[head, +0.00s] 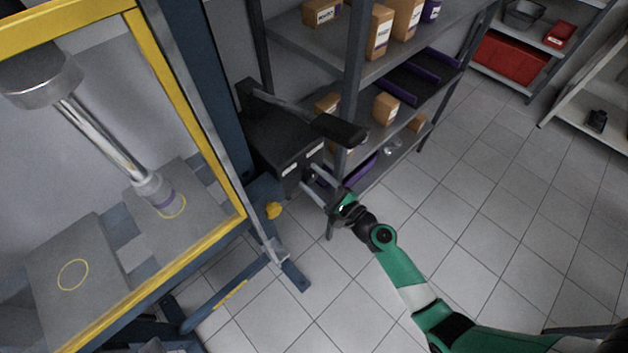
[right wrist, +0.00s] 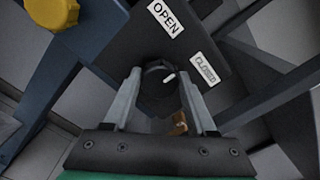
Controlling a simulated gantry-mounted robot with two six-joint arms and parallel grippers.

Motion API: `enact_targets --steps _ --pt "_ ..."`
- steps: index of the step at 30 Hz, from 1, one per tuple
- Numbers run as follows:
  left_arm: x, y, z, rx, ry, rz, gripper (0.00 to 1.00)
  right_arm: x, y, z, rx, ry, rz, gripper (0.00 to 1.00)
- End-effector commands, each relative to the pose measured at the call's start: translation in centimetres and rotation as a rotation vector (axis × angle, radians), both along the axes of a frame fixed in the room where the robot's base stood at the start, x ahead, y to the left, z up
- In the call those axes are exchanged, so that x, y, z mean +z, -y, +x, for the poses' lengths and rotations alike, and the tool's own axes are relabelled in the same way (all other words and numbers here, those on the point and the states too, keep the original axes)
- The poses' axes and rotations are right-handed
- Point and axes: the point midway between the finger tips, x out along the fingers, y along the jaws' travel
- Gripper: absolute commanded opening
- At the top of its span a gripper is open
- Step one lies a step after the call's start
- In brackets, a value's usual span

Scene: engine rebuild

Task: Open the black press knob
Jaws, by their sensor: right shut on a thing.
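The black press knob (right wrist: 157,98) sits on the face of a black box (head: 282,140) on the press's side. My right gripper (right wrist: 160,95) has its two fingers on either side of the knob and is shut on it. In the head view the right gripper (head: 314,180) reaches the box's lower right face and partly hides the knob. The knob's white mark (right wrist: 169,77) points up and right, between the OPEN label (right wrist: 165,17) and the CLOSED label (right wrist: 209,72). My left gripper is not in view.
A lever with a black handle (head: 340,130) juts out above the knob. A yellow knob (head: 273,210) sits on the blue press frame, left of the gripper. The yellow-edged press window (head: 190,105) is at left. Shelves with boxes (head: 385,108) stand behind. Tiled floor is clear at right.

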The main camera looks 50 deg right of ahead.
Motion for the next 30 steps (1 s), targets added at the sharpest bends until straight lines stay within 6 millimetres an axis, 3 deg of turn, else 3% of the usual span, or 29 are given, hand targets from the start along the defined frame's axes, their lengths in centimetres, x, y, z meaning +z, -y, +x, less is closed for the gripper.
enact_targets --steps 15,30 --pt "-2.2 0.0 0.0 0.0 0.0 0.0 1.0 -0.2 0.0 0.0 -0.002 -0.017 -0.444 0.01" --pt "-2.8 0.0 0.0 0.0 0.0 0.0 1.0 -0.1 -0.1 0.0 0.0 -0.026 -0.606 0.01"
